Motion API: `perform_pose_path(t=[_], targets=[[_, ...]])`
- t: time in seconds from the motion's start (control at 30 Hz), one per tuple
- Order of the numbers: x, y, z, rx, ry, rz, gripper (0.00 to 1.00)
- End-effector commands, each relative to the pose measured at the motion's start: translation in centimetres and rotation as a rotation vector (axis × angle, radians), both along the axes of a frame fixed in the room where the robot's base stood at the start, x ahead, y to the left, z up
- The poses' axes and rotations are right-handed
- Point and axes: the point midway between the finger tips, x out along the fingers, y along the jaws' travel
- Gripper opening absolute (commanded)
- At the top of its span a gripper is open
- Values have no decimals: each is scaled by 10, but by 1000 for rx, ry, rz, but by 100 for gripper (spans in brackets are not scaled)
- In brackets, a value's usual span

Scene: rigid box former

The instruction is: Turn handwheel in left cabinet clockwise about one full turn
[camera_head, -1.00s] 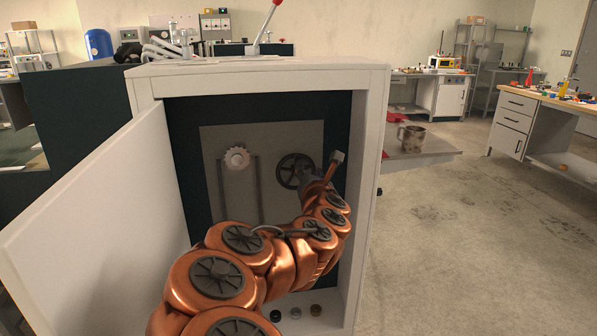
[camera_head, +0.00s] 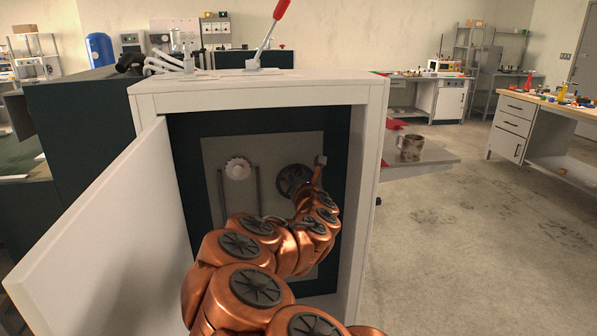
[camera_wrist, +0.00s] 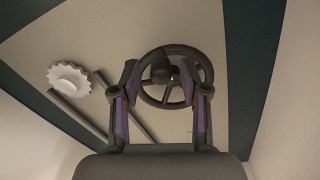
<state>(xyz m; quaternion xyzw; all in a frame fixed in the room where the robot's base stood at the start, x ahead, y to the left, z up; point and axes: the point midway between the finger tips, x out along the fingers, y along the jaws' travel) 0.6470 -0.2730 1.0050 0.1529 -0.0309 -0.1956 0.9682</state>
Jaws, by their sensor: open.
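The dark spoked handwheel (camera_head: 294,181) is on the grey back panel inside the open white cabinet (camera_head: 260,93). My arm reaches in through the opening and hides the wheel's lower right part in the head view. In the wrist view the handwheel (camera_wrist: 172,56) shows its rim, spokes and a dark round knob or hub left of centre.
A white scalloped knob (camera_head: 237,168) is left of the wheel, with two grey rails (camera_head: 221,192) below it. The cabinet door (camera_head: 105,225) stands open at left. A red-handled lever (camera_head: 267,38) is on top. A mug (camera_head: 411,147) stands on a shelf at right.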

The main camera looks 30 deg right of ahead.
Motion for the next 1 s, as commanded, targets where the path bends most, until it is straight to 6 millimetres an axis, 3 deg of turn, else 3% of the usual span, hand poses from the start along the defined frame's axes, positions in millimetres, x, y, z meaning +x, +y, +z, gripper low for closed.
perform_pose_path(t=[0.57,1.0], targets=[[12,-6,0,1,-1,-1,45],[12,-6,0,1,0,-1,0]])
